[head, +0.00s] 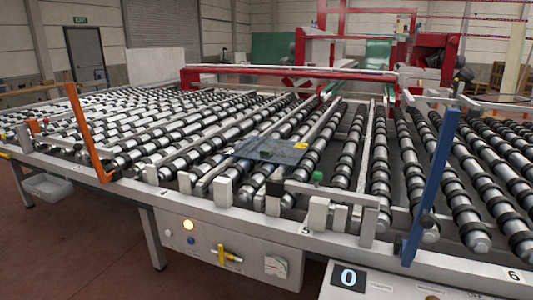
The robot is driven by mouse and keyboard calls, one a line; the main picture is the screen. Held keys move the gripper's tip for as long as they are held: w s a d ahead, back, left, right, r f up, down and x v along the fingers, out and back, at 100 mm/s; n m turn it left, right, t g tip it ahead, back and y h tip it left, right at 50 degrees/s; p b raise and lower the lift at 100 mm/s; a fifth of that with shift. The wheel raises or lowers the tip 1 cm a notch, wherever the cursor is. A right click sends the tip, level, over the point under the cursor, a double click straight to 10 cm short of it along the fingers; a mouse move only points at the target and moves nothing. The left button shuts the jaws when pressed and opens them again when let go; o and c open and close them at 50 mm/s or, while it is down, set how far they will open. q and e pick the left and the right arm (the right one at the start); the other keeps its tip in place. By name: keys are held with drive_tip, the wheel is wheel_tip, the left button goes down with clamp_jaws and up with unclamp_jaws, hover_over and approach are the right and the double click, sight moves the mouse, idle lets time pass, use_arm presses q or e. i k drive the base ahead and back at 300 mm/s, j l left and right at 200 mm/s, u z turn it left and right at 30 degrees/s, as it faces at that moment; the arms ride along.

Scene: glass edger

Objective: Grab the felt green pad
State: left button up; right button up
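A small green piece (318,177) sits at the front edge of the roller table, just above a pale block near the middle. It is the only small green thing I see, and it is too small to tell whether it is felt. Neither of my grippers is in view, so nothing of mine is seen touching it.
The roller table (200,203) fills the middle, with a dark glass pane (268,150) behind the green piece. An orange upright (88,132) stands at left, a blue one (433,185) at right. A control panel (225,245) is below. Red floor is free at front left.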

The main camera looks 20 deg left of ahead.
sight(265, 151)
drive_tip(key=u, duration=0.7)
